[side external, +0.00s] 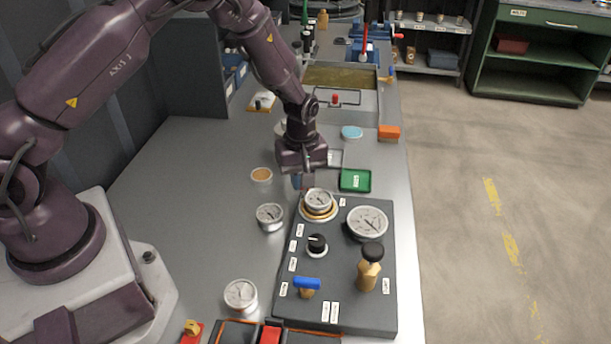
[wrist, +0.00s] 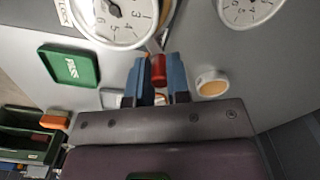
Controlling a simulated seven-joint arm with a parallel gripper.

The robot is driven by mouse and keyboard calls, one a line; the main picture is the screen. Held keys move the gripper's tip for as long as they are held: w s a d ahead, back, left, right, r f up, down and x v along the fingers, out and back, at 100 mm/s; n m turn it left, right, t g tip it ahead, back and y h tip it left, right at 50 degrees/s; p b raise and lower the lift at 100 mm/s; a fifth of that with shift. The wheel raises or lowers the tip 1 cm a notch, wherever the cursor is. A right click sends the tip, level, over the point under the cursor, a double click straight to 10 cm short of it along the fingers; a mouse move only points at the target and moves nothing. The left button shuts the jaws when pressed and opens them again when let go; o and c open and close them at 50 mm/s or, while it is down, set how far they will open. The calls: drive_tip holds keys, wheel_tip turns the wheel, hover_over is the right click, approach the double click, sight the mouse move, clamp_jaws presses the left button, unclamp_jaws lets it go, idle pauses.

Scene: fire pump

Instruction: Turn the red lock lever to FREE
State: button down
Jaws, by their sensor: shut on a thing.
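My gripper (side external: 301,183) points down at the far edge of the dark panel, just behind a gauge on a brass ring (side external: 318,205). In the wrist view its two blue fingers (wrist: 158,78) stand close on either side of the red lock lever (wrist: 158,70), and they are shut on it. The lever's tip shows between the fingers, below the large white gauge (wrist: 118,18). In the side view the lever is hidden by the gripper or too small to make out. A label reading LOCK (wrist: 64,12) is left of the gauge in the wrist view.
The panel (side external: 345,285) also carries a second gauge (side external: 367,223), a black knob (side external: 317,243), a blue-handled valve (side external: 307,285) and a brass part with a black cap (side external: 370,270).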

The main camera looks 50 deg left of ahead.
drive_tip(key=shift+s+r, duration=0.1)
idle(0.5)
drive_tip(key=c, duration=1.1)
unclamp_jaws()
wheel_tip(320, 180, up, 13)
drive_tip(key=shift+f, duration=0.1)
drive_tip(key=s+r+m+t, duration=0.2)
drive_tip(key=s+r+m, duration=0.2)
drive_tip(key=s+r, duration=0.2)
drive_tip(key=s+d+r+m+t, duration=0.1)
drive_tip(key=s+r+m, duration=0.4)
drive_tip(key=s, duration=0.4)
drive_tip(key=s+r+m+t, duration=0.2)
drive_tip(key=s+r+m, duration=0.3)
drive_tip(key=s+r, duration=0.2)
drive_tip(key=shift+s+d+t, duration=0.3)
drive_tip(key=shift+s+d, duration=0.05)
